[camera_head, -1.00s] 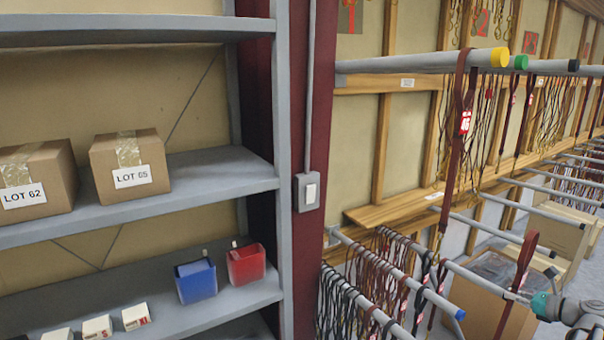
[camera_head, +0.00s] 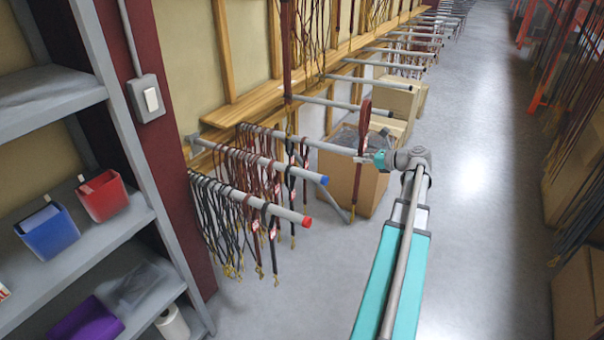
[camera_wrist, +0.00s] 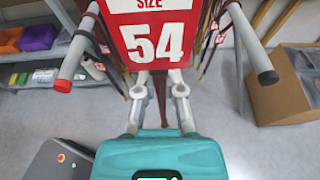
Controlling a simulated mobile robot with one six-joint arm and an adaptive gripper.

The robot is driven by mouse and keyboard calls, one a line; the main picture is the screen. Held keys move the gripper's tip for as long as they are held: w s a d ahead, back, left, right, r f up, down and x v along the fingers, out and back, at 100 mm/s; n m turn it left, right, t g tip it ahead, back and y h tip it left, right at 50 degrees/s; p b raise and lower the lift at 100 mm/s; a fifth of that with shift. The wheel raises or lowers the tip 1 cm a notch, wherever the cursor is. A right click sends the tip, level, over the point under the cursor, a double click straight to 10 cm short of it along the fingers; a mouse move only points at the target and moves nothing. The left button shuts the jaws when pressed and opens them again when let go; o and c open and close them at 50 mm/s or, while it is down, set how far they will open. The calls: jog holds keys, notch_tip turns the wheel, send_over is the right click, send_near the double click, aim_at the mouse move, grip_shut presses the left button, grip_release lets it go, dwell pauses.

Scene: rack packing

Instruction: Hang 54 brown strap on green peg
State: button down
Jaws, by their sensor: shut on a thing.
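My gripper (camera_head: 368,158) is shut on a brown strap (camera_head: 364,122), which stands up as a loop above the fingers and hangs down below them. In the wrist view my gripper (camera_wrist: 160,90) is just below a red and white tag (camera_wrist: 154,42) reading "SIZE 54", and a brown length of the strap (camera_wrist: 159,98) shows between the fingers. The fingertips are partly hidden by the tag. No green-capped peg is in either view now.
Pegs with a blue cap (camera_head: 324,180) and a red cap (camera_head: 307,222) hold several straps at left of my gripper. A black-capped peg (camera_wrist: 266,76) shows in the wrist view. A cardboard box (camera_head: 345,180) stands behind my gripper. The floor (camera_head: 480,190) at right is clear.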

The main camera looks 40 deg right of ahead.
aim_at(351, 221)
notch_tip(351, 221, down, 29)
jog(key=b, duration=2.8)
jog(key=shift+f, duration=0.1)
jog(key=shift+w, duration=0.1)
jog(key=w+a, duration=0.3)
jog(key=w, duration=0.4)
jog(key=w+a, duration=0.2)
jog(key=w, duration=0.4)
jog(key=shift+w+a, duration=0.35)
jog(key=shift+a, duration=0.05)
jog(key=shift+w+a+f+b, duration=0.3)
jog(key=shift+w+f+b, duration=0.4)
jog(key=shift+f+b, duration=0.1)
jog(key=shift+w+a+f+b, duration=0.25)
jog(key=shift+w+f+b, duration=0.4)
jog(key=shift+f+b, duration=0.15)
jog(key=shift+f, duration=0.15)
